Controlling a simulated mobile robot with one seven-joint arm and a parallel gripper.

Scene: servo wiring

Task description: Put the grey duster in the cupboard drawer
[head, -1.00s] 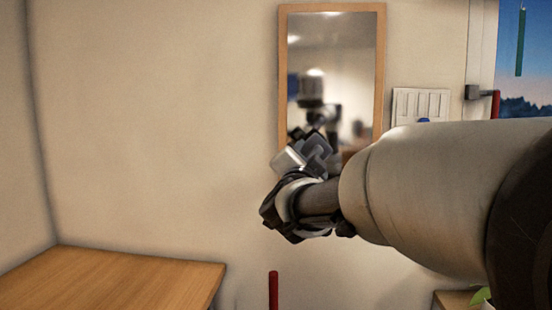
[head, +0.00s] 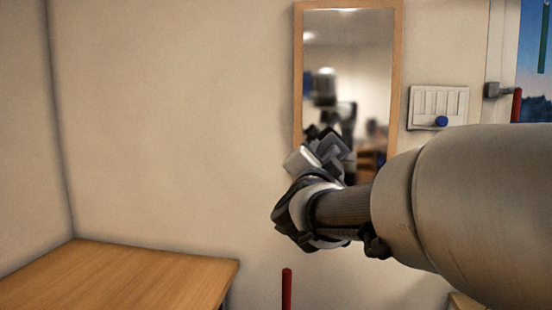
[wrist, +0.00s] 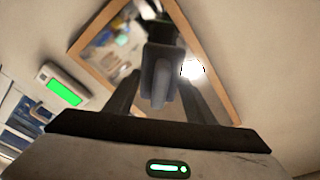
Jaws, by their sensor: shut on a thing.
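My gripper (head: 322,160) is held out in front of the wall mirror, at the end of my outstretched arm. In the wrist view its two fingers (wrist: 160,100) are closed on a grey, blocky thing with a rounded ridge, which I take to be the grey duster (wrist: 162,58). In the head view the grey duster (head: 303,161) shows only in part as a pale grey block at the fingertips, and it is hard to tell apart from the fingers. It is held in the air, clear of any surface. I see no cupboard drawer that I can make out in either view.
A wooden top (head: 120,275) fills the lower left corner. A red upright post (head: 287,288) stands below my gripper. A wood-framed mirror (head: 398,60) and a white panel with a blue knob (head: 438,108) are on the wall. The wrist view shows a device with a green display (wrist: 65,92).

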